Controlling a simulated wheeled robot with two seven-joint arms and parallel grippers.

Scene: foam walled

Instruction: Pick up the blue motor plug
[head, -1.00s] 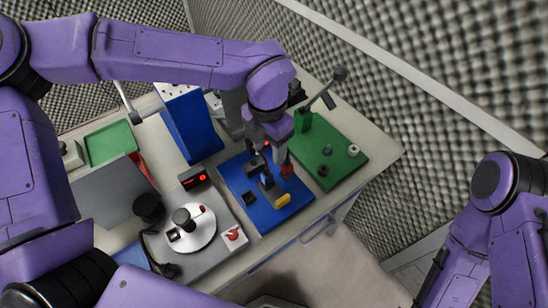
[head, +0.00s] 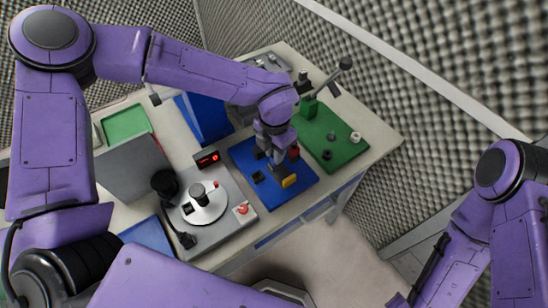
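My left gripper (head: 272,164) points down over the blue base plate (head: 252,191) on the bench, close above its middle. The fingers are small and dark, and I cannot tell whether they are open or hold anything. I cannot make out the blue motor plug apart from the blue plate; it may be hidden by the gripper. A yellow block (head: 290,181), a small black socket-like part (head: 258,177) and a red part (head: 294,153) are on the plate around the gripper. My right arm is at the right edge, and its gripper is not visible.
A green plate (head: 345,149) with a post and small round parts lies to the right. A grey unit with a white disc (head: 217,207) and a red button (head: 242,209) stands to the left. A red-lit display (head: 207,159) is behind it. Foam walls close off the back and right.

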